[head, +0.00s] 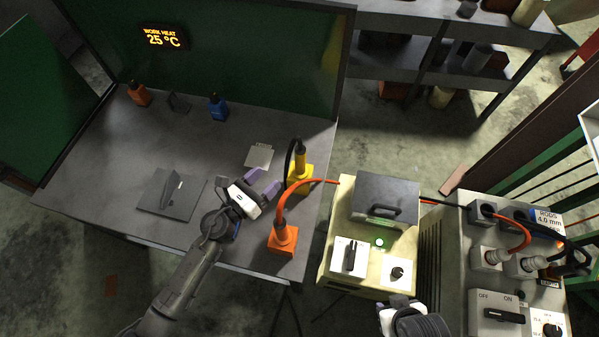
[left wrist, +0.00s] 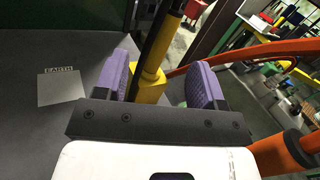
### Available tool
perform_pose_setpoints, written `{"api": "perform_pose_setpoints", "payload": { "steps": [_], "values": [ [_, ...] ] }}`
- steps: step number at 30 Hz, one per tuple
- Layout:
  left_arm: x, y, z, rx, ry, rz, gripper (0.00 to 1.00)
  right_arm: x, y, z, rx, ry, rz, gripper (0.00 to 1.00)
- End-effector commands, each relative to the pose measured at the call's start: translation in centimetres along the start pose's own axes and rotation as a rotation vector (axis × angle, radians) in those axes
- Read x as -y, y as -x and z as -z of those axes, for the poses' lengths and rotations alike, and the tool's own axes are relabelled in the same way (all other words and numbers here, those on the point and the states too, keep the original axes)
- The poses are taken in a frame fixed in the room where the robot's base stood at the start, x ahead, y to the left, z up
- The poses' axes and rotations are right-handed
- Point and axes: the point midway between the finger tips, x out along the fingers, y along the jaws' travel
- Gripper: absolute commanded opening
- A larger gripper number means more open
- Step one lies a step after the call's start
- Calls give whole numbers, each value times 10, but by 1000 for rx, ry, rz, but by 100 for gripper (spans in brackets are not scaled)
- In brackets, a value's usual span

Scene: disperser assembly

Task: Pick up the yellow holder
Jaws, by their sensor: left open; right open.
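The yellow holder (head: 299,171) stands upright near the right edge of the grey workbench, with a black cable rising from its top. My left gripper (head: 262,188) is just left of it and in front of it, with its purple fingers open. In the left wrist view the yellow holder (left wrist: 152,82) shows between the two open fingers (left wrist: 160,85), beyond the gripper's dark crossbar, which hides its lower part. I cannot tell whether a finger touches it. My right gripper (head: 408,310) is at the bottom edge of the head view, away from the bench; its fingers are not clearly visible.
An orange holder (head: 283,240) with an orange cable stands close to the left gripper at the bench's right front. An EARTH plate (left wrist: 60,86) lies left of the yellow holder. A dark plate (head: 172,196) lies further left. A cream machine (head: 340,285) stands right of the bench.

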Motion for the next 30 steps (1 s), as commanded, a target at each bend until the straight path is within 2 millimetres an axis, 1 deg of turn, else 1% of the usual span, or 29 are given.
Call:
{"api": "perform_pose_setpoints", "payload": {
  "steps": [1,4,6,15,18,21,26,30],
  "values": [
    [-1,-3,12,-19,-56,32,63,0,-9,-2,-2,-1,0,43],
    [0,-8,22,-48,-131,77,63,0,-12,-2,-6,-1,0,43],
    [2,-16,25,-57,-157,94,63,1,-12,-1,-8,-2,1,43],
    [8,-66,28,-61,-167,102,63,2,-10,1,-12,-7,4,43],
    [8,-79,29,-61,-167,101,63,2,-11,1,-12,-7,3,43],
    [9,-86,30,-61,-166,101,63,2,-11,1,-12,-7,3,43],
    [10,-92,30,-62,-166,101,63,1,-11,1,-12,-6,3,43],
    [12,-106,28,-60,-164,101,63,0,-10,1,-12,-3,0,43]
  ]
}}
